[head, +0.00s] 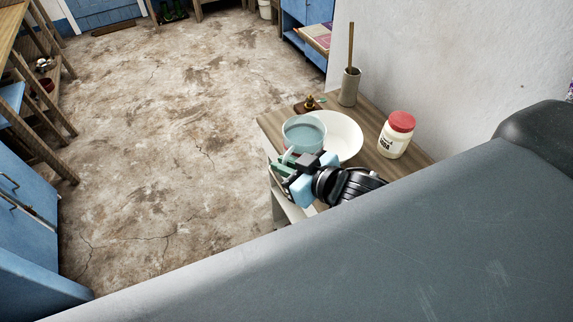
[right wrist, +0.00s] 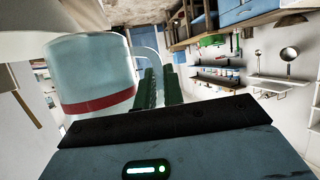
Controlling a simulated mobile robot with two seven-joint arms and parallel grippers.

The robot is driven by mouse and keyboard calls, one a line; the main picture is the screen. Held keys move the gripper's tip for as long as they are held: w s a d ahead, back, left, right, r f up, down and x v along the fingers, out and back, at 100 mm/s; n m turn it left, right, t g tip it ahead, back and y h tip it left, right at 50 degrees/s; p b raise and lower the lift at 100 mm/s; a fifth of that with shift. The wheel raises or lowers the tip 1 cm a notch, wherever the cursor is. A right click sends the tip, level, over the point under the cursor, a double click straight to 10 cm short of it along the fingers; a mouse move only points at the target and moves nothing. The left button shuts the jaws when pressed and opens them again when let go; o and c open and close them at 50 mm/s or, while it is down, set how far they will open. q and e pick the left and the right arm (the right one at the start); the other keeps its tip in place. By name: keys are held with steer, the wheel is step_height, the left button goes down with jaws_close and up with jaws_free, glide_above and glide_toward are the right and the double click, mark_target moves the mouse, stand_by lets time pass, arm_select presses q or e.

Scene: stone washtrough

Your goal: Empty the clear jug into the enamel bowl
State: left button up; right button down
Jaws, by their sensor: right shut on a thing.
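The clear jug (head: 304,130), pale blue and see-through, shows its open mouth in the head view, in front of the white enamel bowl (head: 345,137) and overlapping its left side. In the right wrist view the jug (right wrist: 90,70) fills the left side, with a dark red band around it. I cannot tell how full it is. My right gripper (head: 284,166) is shut on the jug's handle; its green fingers (right wrist: 158,88) close on the handle in the wrist view. Part of the bowl is hidden behind the jug and gripper. My left gripper is out of view.
The bowl stands on a small wooden table (head: 414,163) against a white wall. A red-lidded jar (head: 396,135) stands to its right. A grey holder with a stick (head: 349,86) and a small brown object with brass (head: 309,105) stand behind. Open floor (head: 170,120) lies left.

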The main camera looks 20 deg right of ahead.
mark_target(295, 118)
steer(key=shift+w+r, duration=0.1)
stand_by(0.3)
steer(key=w+d+r+m+h, duration=0.1)
steer(key=w+r, duration=0.1)
steer(key=w+d+r+m+h, duration=0.1)
steer(key=w+d+h, duration=0.1)
steer(key=w+d+r+m+t+h, duration=0.1)
steer(key=w+r+m+h, duration=0.1)
steer(key=shift+w+d+r, duration=0.2)
steer(key=shift+d+r, duration=0.1)
steer(key=shift+w+d+r, duration=0.1)
steer(key=shift+d+r, duration=0.05)
steer(key=shift+d+m+h, duration=0.15)
steer(key=shift+m+h, duration=0.15)
